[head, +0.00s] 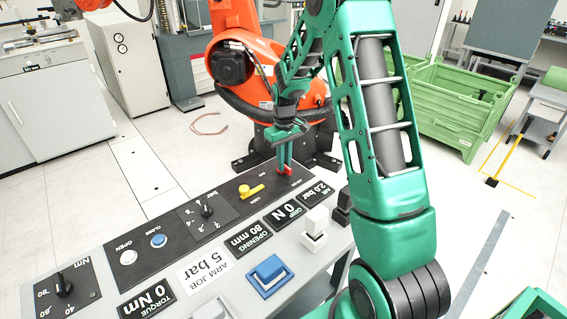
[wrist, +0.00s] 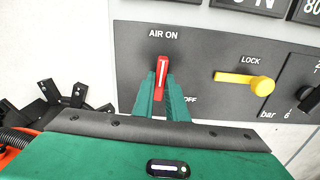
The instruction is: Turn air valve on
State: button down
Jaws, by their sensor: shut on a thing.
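The air valve is a red handle (wrist: 161,76) on a black panel plate, with "AIR ON" printed above it and "OFF" printed below right. In the wrist view the handle stands nearly upright, its upper end toward "AIR ON" with a slight lean. My green gripper (wrist: 160,92) is shut on the handle, one finger on each side, and hides its lower part. In the head view my gripper (head: 284,170) points down at the far right end of the panel, with a bit of the red handle (head: 287,171) showing at its fingertips.
A yellow lock lever (wrist: 245,81) sits right beside the valve in the wrist view; it also shows in the head view (head: 250,191). A black knob (head: 207,210), white and blue buttons, and black display labels share the panel. An orange robot arm (head: 231,62) stands behind the panel.

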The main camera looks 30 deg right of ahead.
jog(key=shift+w+r+n, duration=0.15)
jog(key=shift+w+n, duration=0.1)
jog(key=shift+n, duration=0.15)
jog(key=c, duration=1.9)
grip_release()
jog(key=shift+c, duration=0.2)
jog(key=shift+o, duration=0.9)
jog(key=shift+s, duration=0.1)
notch_tip(320, 180, up, 11)
jog(key=shift+f, duration=0.2)
jog(key=shift+d, duration=0.1)
